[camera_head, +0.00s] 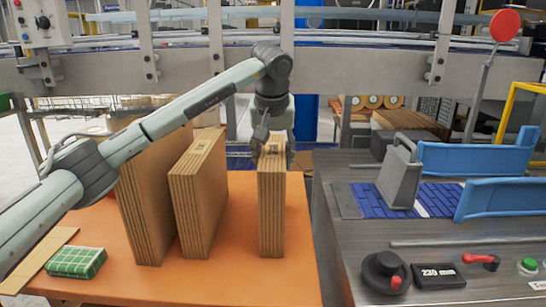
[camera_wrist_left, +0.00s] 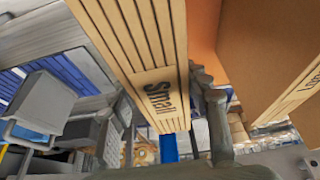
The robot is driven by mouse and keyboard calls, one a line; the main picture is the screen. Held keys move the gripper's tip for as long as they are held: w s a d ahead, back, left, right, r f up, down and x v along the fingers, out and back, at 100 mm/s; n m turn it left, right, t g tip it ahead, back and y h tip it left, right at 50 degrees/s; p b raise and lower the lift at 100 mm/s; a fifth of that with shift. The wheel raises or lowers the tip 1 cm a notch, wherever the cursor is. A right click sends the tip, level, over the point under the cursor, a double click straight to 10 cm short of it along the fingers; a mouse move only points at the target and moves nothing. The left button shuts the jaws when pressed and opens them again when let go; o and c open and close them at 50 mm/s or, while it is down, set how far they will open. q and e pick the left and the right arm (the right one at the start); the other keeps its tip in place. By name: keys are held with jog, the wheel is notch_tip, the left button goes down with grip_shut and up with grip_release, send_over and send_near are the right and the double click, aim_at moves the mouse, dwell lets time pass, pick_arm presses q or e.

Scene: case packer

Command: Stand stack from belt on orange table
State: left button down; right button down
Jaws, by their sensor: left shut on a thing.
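An upright stack of flat brown cardboard (camera_head: 271,205) is at the right part of the orange table (camera_head: 225,280). My left gripper (camera_head: 273,145) is shut on its top end from above. In the left wrist view the stack (camera_wrist_left: 125,35) shows a "Small" label, with a gripper finger (camera_wrist_left: 207,95) against its side. The stack looks upright, its lower end at or very near the table top; I cannot tell if it touches. Two more stacks stand to its left, a middle one (camera_head: 198,200) and a larger one (camera_head: 148,205) partly behind my arm. My right gripper is out of view.
The blue belt (camera_head: 435,198) between blue side guides (camera_head: 475,158) is at right, with no stack visible on it. A green-and-white block (camera_head: 76,262) and a flat cardboard piece (camera_head: 35,262) lie at the table's left. The table front between stacks is clear.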

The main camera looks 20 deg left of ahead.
pick_arm(q)
jog(key=c, duration=1.2)
grip_release()
jog(key=shift+f, duration=0.15)
jog(key=o, duration=0.5)
jog(key=shift+c, duration=0.2)
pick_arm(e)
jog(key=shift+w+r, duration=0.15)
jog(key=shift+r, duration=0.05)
pick_arm(q)
jog(key=shift+s+r, duration=0.15)
jog(key=shift+r, duration=0.35)
jog(key=b+v, duration=0.1)
jog(key=v, duration=1)
jog(key=shift+s+d, duration=0.1)
jog(key=shift+r, duration=0.1)
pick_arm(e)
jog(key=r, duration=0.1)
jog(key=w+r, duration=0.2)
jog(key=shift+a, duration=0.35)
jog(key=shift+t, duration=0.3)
